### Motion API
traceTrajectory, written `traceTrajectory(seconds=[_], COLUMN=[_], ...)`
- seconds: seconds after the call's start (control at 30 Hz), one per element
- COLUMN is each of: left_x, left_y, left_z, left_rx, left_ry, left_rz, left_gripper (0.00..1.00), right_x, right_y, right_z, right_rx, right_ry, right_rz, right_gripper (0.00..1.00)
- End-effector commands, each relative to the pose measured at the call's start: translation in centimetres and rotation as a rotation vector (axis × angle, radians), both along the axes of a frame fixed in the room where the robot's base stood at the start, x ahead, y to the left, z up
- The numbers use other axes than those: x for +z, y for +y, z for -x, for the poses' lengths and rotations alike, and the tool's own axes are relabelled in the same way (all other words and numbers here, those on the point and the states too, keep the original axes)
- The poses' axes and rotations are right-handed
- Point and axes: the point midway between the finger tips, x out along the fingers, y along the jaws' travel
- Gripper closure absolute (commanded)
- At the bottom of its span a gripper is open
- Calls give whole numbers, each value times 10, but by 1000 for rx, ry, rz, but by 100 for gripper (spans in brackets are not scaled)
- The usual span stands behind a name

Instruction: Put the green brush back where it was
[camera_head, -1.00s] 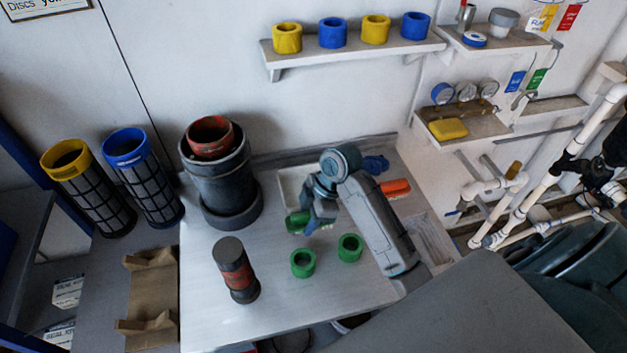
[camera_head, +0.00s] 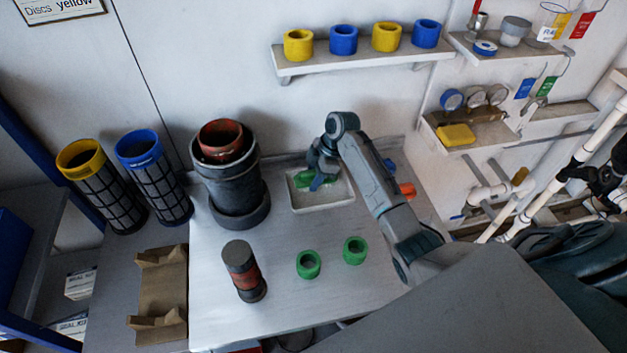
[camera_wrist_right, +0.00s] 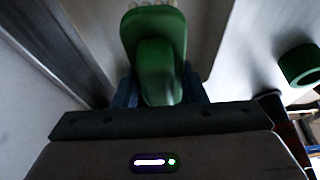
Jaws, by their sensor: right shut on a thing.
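The green brush (camera_head: 303,177) is at the white tray (camera_head: 322,203) near the back of the table. My right gripper (camera_head: 318,183) is shut on it, over the back part of the tray. In the right wrist view the green brush (camera_wrist_right: 158,55) stands out between the fingers, with a pale surface behind it. I cannot tell whether the brush touches the tray floor. My left gripper is not in view.
Two green rings (camera_head: 308,264) and a dark cylinder with a red band (camera_head: 244,272) stand on the table in front. A large grey pot (camera_head: 230,190) stands left of the tray. An orange item (camera_head: 407,190) lies right of my arm.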

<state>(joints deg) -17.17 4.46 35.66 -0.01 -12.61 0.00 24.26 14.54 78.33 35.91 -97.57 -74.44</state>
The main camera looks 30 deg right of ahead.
Motion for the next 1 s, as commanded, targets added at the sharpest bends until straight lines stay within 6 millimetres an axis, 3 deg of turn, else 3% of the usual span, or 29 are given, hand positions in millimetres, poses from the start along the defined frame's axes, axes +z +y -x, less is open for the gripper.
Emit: traceTrajectory(seconds=[0.13,0.4,0.77,0.8,0.9,1.0], left_x=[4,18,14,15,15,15], left_y=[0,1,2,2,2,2], left_z=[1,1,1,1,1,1], left_rx=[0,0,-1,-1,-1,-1], left_ry=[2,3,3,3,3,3], left_rz=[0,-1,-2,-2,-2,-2], left_gripper=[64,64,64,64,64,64], right_x=[-3,-34,-40,-39,-39,-39], right_y=[-3,-2,-2,-2,-2,-2], right_z=[-6,-5,-5,-5,-5,-5], right_rx=[-1,-1,0,0,0,0], right_ry=[2,1,0,0,0,0], right_rz=[0,0,0,0,0,0], right_gripper=[87,87,87,56,40,40])
